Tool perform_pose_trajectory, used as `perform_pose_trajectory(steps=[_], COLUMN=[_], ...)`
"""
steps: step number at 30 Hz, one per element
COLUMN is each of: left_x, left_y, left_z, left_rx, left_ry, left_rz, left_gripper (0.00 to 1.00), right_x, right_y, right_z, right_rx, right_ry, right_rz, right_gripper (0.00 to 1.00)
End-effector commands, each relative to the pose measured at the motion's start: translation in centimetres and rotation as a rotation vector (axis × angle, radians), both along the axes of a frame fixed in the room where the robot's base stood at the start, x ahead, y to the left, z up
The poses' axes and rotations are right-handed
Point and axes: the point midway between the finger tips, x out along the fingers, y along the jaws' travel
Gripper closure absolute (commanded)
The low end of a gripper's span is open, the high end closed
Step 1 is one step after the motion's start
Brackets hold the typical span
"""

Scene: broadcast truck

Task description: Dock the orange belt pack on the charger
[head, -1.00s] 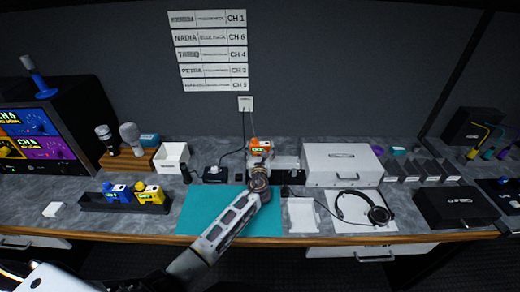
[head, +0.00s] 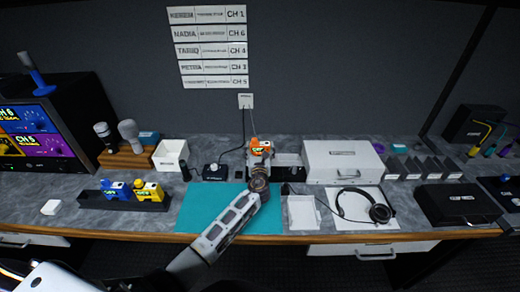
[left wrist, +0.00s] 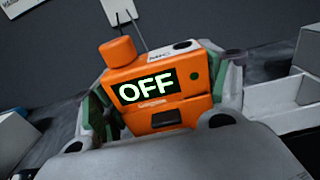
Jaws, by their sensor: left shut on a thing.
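The orange belt pack (head: 261,144) is at the back of the counter in the head view, above the far edge of the teal mat (head: 228,212). In the left wrist view the orange belt pack (left wrist: 160,88) fills the middle, slightly tilted, with a screen reading OFF. My left gripper (head: 259,160) is shut on it; its green-padded fingers (left wrist: 163,105) sit at both sides of the pack.
A small black device (head: 215,171) with a cable stands left of the pack. A white case (head: 343,161) stands to the right, with a headset (head: 364,206) in front. A white open box (head: 171,154) stands behind left.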

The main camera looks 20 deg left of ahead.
Motion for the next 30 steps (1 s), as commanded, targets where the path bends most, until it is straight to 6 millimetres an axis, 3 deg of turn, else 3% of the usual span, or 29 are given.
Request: perform_pose_trajectory(steps=[13, 14, 19, 30], left_x=[0.0, 0.0, 0.0, -0.1], left_y=[0.0, 0.0, 0.0, 0.0], left_z=[-0.7, -0.7, -0.7, -1.0], left_rx=[0.0, 0.0, 0.0, -0.001], left_ry=[-0.001, -0.001, 0.001, 0.006], left_rz=[0.0, 0.0, 0.0, 0.0], left_gripper=[0.55, 0.23, 0.01, 0.0], right_x=[0.0, 0.0, 0.0, 0.0], right_y=[0.0, 0.0, 0.0, -0.2], right_z=[-0.6, -0.6, -0.5, -0.5], right_rx=[0.0, 0.0, 0.0, -0.002], right_ry=[0.0, 0.0, 0.0, 0.0], right_rz=[0.0, 0.0, 0.0, 0.001], right_gripper=[0.0, 0.0, 0.0, 0.0])
